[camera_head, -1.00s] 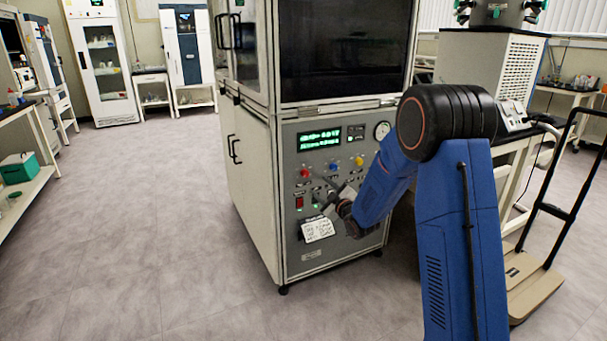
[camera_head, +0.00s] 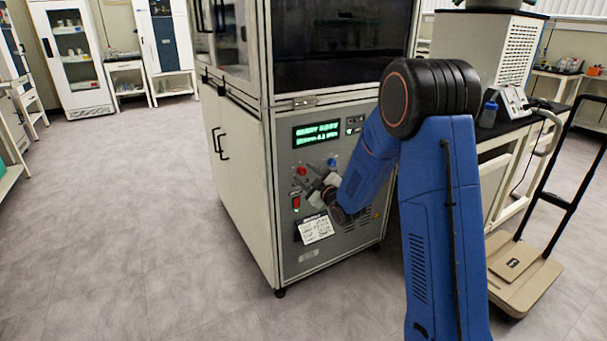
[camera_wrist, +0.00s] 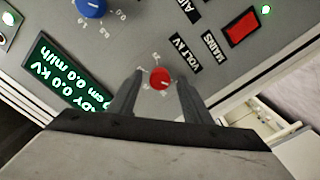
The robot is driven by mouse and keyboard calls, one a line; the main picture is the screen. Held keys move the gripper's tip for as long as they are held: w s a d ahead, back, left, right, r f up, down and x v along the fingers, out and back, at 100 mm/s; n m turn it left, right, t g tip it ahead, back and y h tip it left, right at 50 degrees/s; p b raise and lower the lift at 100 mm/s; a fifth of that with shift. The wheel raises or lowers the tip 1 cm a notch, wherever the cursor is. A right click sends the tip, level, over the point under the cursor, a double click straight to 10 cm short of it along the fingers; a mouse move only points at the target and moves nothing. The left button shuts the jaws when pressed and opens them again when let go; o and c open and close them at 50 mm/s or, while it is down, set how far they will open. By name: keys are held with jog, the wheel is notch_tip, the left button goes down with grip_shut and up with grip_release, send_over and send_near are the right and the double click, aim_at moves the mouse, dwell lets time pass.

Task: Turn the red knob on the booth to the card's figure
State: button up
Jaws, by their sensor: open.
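The red knob (camera_wrist: 160,78) is on the grey control panel of the booth (camera_head: 310,250). In the wrist view it lies between the two open fingers of my gripper (camera_wrist: 158,88), near their tips, with a gap on each side. It also shows in the head view (camera_head: 302,171), just left of my gripper (camera_head: 317,183). Whether the fingertips reach its depth is hard to tell. A white card (camera_head: 316,228) with dark writing is fixed low on the panel; its figure is too small to read.
A blue knob (camera_wrist: 90,7), a green-lit display (camera_wrist: 65,75) and a red switch (camera_wrist: 242,27) share the panel. The display also shows in the head view (camera_head: 318,134). A flat trolley (camera_head: 520,275) stands at the right. The floor at left is clear.

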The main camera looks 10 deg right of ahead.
jog(key=c, duration=1.1)
jog(key=shift+o, duration=0.2)
jog(key=m, duration=0.5)
jog(key=shift+m, duration=0.4)
jog(key=m, duration=0.5)
jog(key=shift+f+m, duration=0.1)
jog(key=shift+m, duration=0.3)
jog(key=o, duration=1.1)
jog(key=shift+c, duration=0.2)
